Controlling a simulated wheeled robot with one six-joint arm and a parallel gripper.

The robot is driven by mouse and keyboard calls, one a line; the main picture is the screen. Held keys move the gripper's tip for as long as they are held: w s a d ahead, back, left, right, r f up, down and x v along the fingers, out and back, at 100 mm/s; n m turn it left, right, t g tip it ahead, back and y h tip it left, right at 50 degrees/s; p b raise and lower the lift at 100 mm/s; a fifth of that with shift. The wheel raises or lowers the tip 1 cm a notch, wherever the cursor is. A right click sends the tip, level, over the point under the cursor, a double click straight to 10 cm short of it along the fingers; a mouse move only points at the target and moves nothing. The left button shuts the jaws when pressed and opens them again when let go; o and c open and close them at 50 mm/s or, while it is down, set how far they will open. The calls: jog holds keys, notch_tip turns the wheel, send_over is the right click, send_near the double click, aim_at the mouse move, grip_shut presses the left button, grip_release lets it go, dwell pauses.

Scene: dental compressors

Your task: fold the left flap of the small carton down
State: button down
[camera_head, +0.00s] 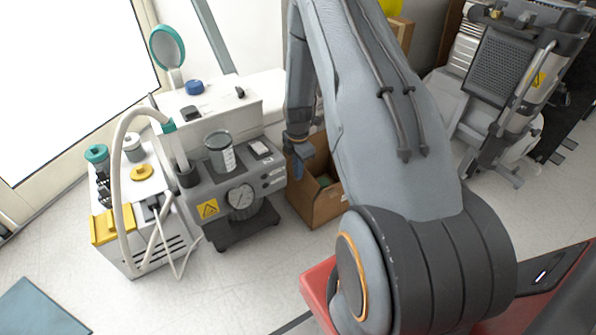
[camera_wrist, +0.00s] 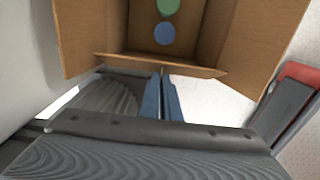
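The small carton (camera_head: 328,205) is an open brown cardboard box on the floor, partly hidden by my arm in the head view. In the wrist view its inside shows, with cardboard panels at the left (camera_wrist: 82,38) and right (camera_wrist: 262,38) and a narrow edge (camera_wrist: 130,63) nearest me. I cannot tell which panel is the left flap. My gripper (camera_head: 300,155) is over the carton's left side. Its blue fingers (camera_wrist: 162,80) are close together with nothing visible held, and their tips are at the near edge; contact is unclear.
A green round item (camera_wrist: 168,6) and a blue one (camera_wrist: 164,33) are inside the carton. A white unit with a hose (camera_head: 140,220) is further left. Open floor lies in front.

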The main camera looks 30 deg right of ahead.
jog(key=shift+d, duration=0.15)
jog(key=shift+d+y, duration=0.45)
jog(key=shift+y, duration=0.35)
jog(key=shift+d+f+y, duration=0.15)
jog(key=shift+d+y, duration=0.2)
jog(key=shift+y, duration=0.35)
jog(key=shift+w+d+f+y+b, duration=0.1)
jog(key=shift+d+f+y+b, duration=0.3)
jog(key=shift+y+b, duration=0.5)
jog(key=shift+s+d+f+y+b, duration=0.15)
jog(key=shift+d+y+b, duration=0.4)
jog(key=shift+y+b, duration=0.4)
jog(key=shift+w+d+f+y+b, duration=0.15)
jog(key=shift+d+f+y+b, duration=0.25)
jog(key=shift+y+b, duration=0.5)
jog(key=shift+r+y, duration=0.1)
jog(key=shift+y, duration=0.15)
jog(key=c, duration=2)
grip_release()
